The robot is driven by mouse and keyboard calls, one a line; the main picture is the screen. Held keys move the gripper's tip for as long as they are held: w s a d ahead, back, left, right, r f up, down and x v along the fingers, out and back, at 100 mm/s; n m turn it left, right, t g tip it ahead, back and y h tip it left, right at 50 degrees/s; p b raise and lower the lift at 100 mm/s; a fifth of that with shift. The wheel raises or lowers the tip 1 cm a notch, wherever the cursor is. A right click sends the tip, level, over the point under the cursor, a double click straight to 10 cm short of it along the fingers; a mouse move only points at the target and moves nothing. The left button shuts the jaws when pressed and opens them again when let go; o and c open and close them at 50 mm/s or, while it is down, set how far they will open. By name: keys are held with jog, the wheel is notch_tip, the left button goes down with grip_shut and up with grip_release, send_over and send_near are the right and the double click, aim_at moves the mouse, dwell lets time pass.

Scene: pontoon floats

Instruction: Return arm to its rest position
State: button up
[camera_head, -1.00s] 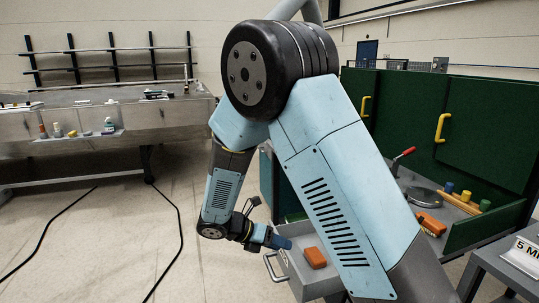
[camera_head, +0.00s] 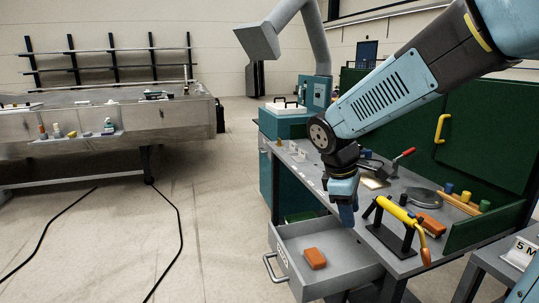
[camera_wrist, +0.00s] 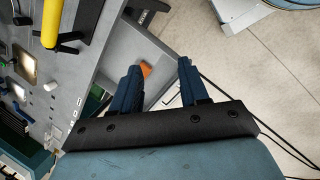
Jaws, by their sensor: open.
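My arm crosses the upper right of the head view, bent down over the front edge of the grey workbench (camera_head: 393,262). My gripper (camera_head: 346,217) hangs fingers-down above the back edge of the open drawer (camera_head: 345,262). In the wrist view my gripper (camera_wrist: 160,82) shows two blue fingers spread apart with nothing between them. An orange block (camera_head: 315,258) lies in the drawer, apart from my gripper. It also shows partly in the wrist view (camera_wrist: 146,70), beyond the left finger.
A yellow torch on a black stand (camera_head: 397,212) is close right of my gripper. A red-handled tool (camera_head: 402,155), a round dark plate (camera_head: 422,196) and several cylinders lie behind. Green cabinet doors (camera_head: 490,130) rise at right. Floor at left is open, with black cables.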

jog(key=s+d+r+m+t+y, duration=0.3)
jog(key=s+r+m, duration=0.5)
jog(key=s+m, duration=0.4)
jog(key=shift+d+t, duration=0.8)
jog(key=shift+d, duration=0.25)
